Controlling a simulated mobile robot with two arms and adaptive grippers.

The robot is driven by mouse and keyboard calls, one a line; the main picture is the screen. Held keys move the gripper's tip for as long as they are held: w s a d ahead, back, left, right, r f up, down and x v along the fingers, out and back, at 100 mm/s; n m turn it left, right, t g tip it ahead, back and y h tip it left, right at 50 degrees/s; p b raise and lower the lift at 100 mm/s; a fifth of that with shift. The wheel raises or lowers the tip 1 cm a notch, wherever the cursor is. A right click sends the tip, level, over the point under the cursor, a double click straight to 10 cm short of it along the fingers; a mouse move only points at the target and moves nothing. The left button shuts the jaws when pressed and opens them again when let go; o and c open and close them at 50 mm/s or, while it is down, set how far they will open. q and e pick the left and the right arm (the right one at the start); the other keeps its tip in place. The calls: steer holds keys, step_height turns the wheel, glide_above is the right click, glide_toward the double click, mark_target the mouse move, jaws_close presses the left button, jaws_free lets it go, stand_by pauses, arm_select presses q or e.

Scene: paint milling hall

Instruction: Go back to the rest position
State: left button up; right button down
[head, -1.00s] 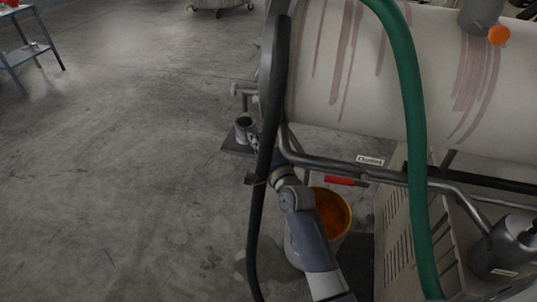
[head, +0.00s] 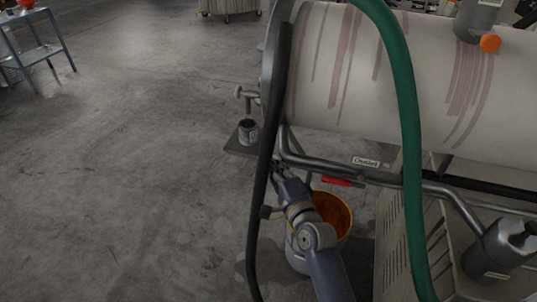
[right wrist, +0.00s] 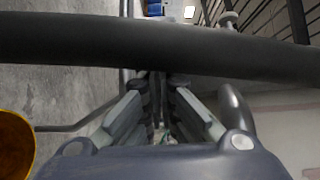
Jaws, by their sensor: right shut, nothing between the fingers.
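My right gripper (head: 279,168) is shut and empty. It is beside the black hose (head: 264,165), just below the pipe at the drum's left end. In the right wrist view its fingers (right wrist: 163,88) are close together, and the black hose (right wrist: 110,42) crosses in front of their tips. A small dark cup (head: 248,131) stands on a small plate (head: 234,146) up and left of the gripper, apart from it. My left gripper is not in view.
A large stained drum (head: 400,85) fills the upper right. A green hose (head: 409,150) hangs before it. A red valve handle (head: 336,181) sits on the pipe above a bucket of orange paint (head: 346,217). Open floor (head: 120,170) lies left; a blue-grey table (head: 38,52) stands far left.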

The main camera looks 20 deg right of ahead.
steer(key=s+a+f+n+g, duration=0.1)
steer(key=s+f+n+g, duration=0.35)
steer(key=f, duration=0.85)
steer(key=s+a+f+n+g, duration=0.1)
steer(key=s+f+n+g, duration=0.1)
steer(key=s+f, duration=0.85)
steer(key=s+f+n+g, duration=0.3)
steer(key=f+n, duration=0.1)
steer(key=f, duration=1.1)
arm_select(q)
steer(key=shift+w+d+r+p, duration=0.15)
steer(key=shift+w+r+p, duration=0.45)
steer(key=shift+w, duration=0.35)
arm_select(e)
steer(key=s+d+f+n+g, duration=0.2)
steer(key=s+f, duration=0.4)
steer(key=s, duration=0.5)
steer(key=s+d+f+n+g+h, duration=0.1)
steer(key=s+d+f+n+g, duration=0.2)
steer(key=s+f, duration=0.3)
steer(key=s+d+f+n+g, duration=0.2)
steer(key=s+f+n, duration=0.2)
steer(key=s, duration=1.3)
steer(key=shift+d+f+h, duration=0.2)
steer(key=shift+f+h, duration=0.1)
steer(key=shift+f, duration=0.65)
